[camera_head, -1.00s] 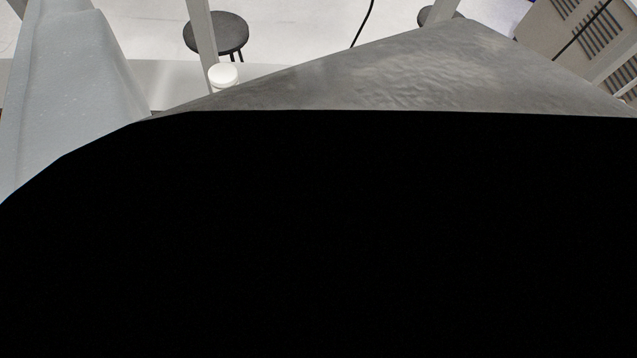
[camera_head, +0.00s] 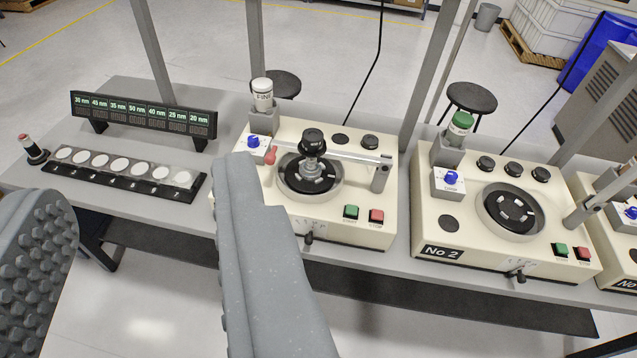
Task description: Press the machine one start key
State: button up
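A cream polishing machine (camera_head: 330,236) stands on the grey bench in the middle of the view, left of the machine marked No 2. Its own label is not visible, and my right finger covers its front left part. A green start key (camera_head: 351,212) is on its front right corner, beside a red stop key (camera_head: 376,216). My gripper (camera_head: 140,185) is open and empty, with its two grey fingers wide apart at the lower left. The right finger overlaps the machine's left edge in the picture, left of the green key. I cannot tell how far above the bench it is.
The No 2 machine (camera_head: 500,240) has its own green (camera_head: 560,250) and red keys. A third machine (camera_head: 610,250) is cut off at right. A pivoting arm (camera_head: 345,154) crosses the first machine. A display (camera_head: 143,115) and a disc tray (camera_head: 120,172) stand left. Grey posts rise behind.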

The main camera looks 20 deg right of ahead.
aim_at(352, 210)
jog(key=z, duration=0.45)
jog(key=i, duration=1)
jog(key=u, duration=0.35)
jog(key=k, duration=1.7)
jog(key=z, duration=0.4)
jog(key=i, duration=0.6)
